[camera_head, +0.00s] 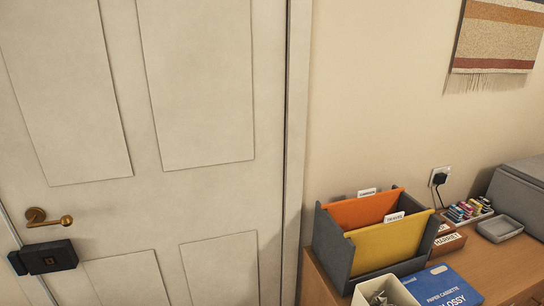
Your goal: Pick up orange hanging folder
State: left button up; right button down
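The orange hanging folder (352,212) stands upright in a dark grey file box (332,252) on the wooden desk, at the lower right of the head view. A small white label tab rises from its top edge. A yellow folder (388,246) hangs in front of it and hides its lower part. The yellow folder has its own white tab. Neither of my grippers is in view.
A white bin (366,291) and a blue paper box (437,287) sit in front of the file box. A small labelled wooden box (449,243), a grey tray (499,228) and a larger grey case (520,190) stand to the right. A closed door (216,190) fills the left.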

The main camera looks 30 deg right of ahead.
aim_at(369, 209)
jog(key=i+j+z, duration=0.1)
jog(key=z, duration=0.4)
jog(key=i+j+z, duration=0.15)
jog(key=z, duration=0.3)
jog(key=i+j+z, duration=0.1)
jog(key=j+z, duration=0.15)
jog(key=z, duration=0.25)
jog(key=j+z, duration=0.2)
jog(key=z, duration=0.25)
